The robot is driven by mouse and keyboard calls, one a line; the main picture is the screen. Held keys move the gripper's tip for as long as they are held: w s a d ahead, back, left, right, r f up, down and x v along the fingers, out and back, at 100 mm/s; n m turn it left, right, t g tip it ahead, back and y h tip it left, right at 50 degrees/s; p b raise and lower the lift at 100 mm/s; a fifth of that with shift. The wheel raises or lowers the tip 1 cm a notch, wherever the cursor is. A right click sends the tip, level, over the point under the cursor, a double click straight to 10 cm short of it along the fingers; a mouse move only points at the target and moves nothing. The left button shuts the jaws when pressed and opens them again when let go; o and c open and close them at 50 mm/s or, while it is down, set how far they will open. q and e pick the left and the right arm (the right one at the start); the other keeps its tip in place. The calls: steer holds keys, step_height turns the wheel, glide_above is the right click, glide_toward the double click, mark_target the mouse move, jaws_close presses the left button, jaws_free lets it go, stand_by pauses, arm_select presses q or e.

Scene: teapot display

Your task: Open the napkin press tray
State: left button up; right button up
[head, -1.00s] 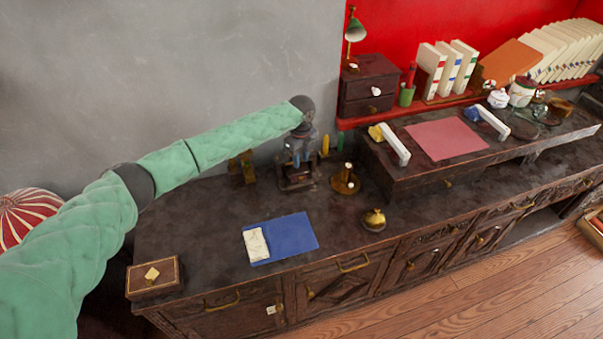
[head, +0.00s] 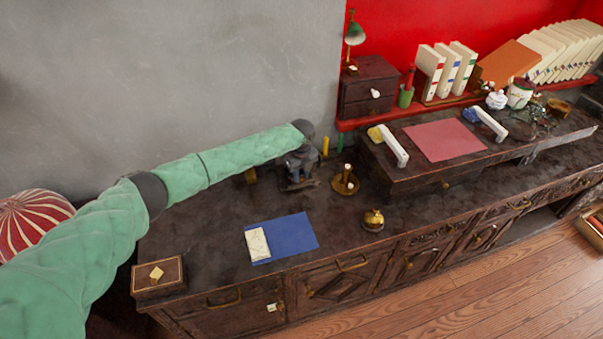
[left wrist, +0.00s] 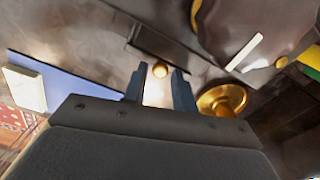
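The napkin press (head: 301,184) is a dark metal device standing on the counter near the wall. In the head view my left arm and gripper (head: 300,162) hang over it and hide much of it. In the left wrist view a dark flat part, seemingly the press tray (left wrist: 163,46), lies ahead with a small brass knob (left wrist: 160,69) at its near edge. The left gripper (left wrist: 160,85) is open, its two fingers apart. The knob shows between the fingertips; I cannot tell whether they touch it. The right gripper is not in view.
A brass candle holder (head: 345,182) stands close right of the press; a brass bell (head: 373,220) is farther forward. A blue sheet (head: 290,235) with a white cloth (head: 257,244) lies in front. A brown box (head: 157,277) sits at the left front corner.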

arm_select(q)
steer(key=shift+f, duration=0.15)
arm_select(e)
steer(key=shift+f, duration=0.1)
arm_select(q)
steer(key=shift+c, duration=0.2)
